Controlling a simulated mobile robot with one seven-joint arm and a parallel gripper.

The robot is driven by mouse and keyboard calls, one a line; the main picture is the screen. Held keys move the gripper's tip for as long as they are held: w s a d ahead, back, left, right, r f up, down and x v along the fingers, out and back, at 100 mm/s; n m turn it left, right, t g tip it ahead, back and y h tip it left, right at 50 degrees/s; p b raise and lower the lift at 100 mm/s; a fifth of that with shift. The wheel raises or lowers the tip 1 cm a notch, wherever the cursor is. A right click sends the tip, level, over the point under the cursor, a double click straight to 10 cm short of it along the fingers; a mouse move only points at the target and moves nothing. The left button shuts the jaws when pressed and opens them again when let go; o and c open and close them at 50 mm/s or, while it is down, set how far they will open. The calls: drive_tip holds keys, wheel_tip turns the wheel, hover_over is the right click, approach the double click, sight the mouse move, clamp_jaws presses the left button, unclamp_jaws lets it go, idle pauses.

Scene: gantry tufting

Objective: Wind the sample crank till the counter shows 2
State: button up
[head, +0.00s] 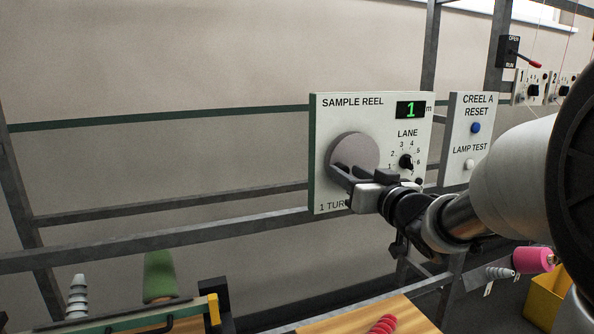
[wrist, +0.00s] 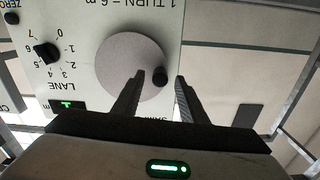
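The sample reel panel (head: 328,112) is white and fixed to the frame; its counter (head: 410,110) reads a green 1. The crank (head: 355,150) is a round grey disc on the panel, and it also shows in the wrist view (wrist: 122,62). Its black handle knob (wrist: 160,76) sits near the disc's edge. My gripper (head: 350,174) is at the disc's lower part. In the wrist view its two fingers (wrist: 161,80) are apart, with the knob between their tips and a visible gap on each side. In the head view my gripper hides the knob.
A lane dial (head: 406,161) is right of the crank. The Creel A reset panel, with a blue button (head: 476,128) and a white lamp test button (head: 469,165), stands farther right. A red-handled lever (head: 522,58) is above. Cones and spools, including a green one (head: 159,276), sit low in front.

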sight(339, 155)
drive_tip(key=shift+x, duration=1.1)
clamp_jaws()
wheel_tip(339, 155, up, 2)
drive_tip(key=m+p, duration=0.2)
drive_tip(key=p, duration=0.1)
drive_tip(key=shift+d+r+m+p, duration=0.1)
drive_tip(key=shift+d+m+p, duration=0.05)
drive_tip(key=shift+m+p, duration=0.25)
drive_tip(key=shift+w+d+r+m+p, duration=0.1)
drive_tip(key=shift+r+m+p, duration=0.2)
drive_tip(key=shift+m+p, duration=0.7)
drive_tip(key=shift+f+m, duration=0.1)
drive_tip(key=shift+m, duration=0.3)
